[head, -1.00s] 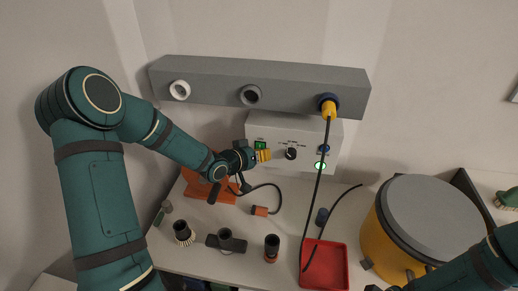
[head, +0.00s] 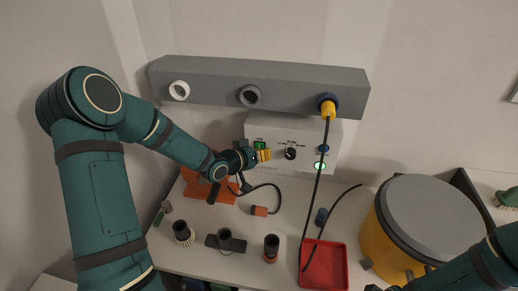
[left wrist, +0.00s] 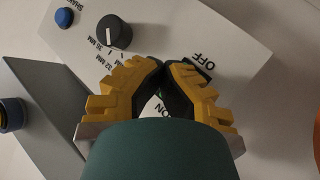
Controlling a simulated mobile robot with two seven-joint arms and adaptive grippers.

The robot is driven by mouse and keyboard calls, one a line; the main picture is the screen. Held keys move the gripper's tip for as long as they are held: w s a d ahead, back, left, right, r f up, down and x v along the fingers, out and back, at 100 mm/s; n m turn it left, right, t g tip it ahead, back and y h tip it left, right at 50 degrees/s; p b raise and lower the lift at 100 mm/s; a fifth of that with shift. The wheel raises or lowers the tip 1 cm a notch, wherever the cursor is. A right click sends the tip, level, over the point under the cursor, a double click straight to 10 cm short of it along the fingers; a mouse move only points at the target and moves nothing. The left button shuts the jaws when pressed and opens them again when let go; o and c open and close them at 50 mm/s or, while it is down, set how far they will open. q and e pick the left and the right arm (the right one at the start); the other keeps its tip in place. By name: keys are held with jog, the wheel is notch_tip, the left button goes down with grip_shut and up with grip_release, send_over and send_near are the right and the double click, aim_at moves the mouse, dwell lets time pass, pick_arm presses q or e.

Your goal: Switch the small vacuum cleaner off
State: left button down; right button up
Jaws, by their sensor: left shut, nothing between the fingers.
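The light grey control box (head: 270,130) sits against the wall under a grey rail. Its face has a green switch (head: 260,145), a black dial (head: 290,153), a blue button (head: 323,148) and a lit green lamp (head: 320,166). My left gripper (head: 265,155) is shut and empty, with its yellow fingers at the switch. In the left wrist view the fingertips (left wrist: 163,66) cover much of the switch, between the OFF and ON marks; I cannot tell whether they touch it. The dial (left wrist: 114,32) is beside them.
The grey rail (head: 212,88) overhangs the box, with a black hose on a yellow plug (head: 328,110) hanging down. A red tray (head: 324,267), a yellow drum (head: 393,246) with a grey lid, an orange stand (head: 220,196) and several dark fittings stand on the bench.

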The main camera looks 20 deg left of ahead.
pick_arm(q)
jog(key=shift+s+a+r, duration=0.15)
jog(key=shift+s+a, duration=0.05)
jog(key=shift+s, duration=0.05)
jog(key=shift+s, duration=0.2)
jog(key=s, duration=0.1)
jog(key=s+d, duration=0.1)
jog(key=s, duration=0.2)
jog(key=shift+s+d+r, duration=0.15)
jog(key=shift+s+r, duration=0.1)
jog(key=shift+r, duration=0.05)
dwell(0.8)
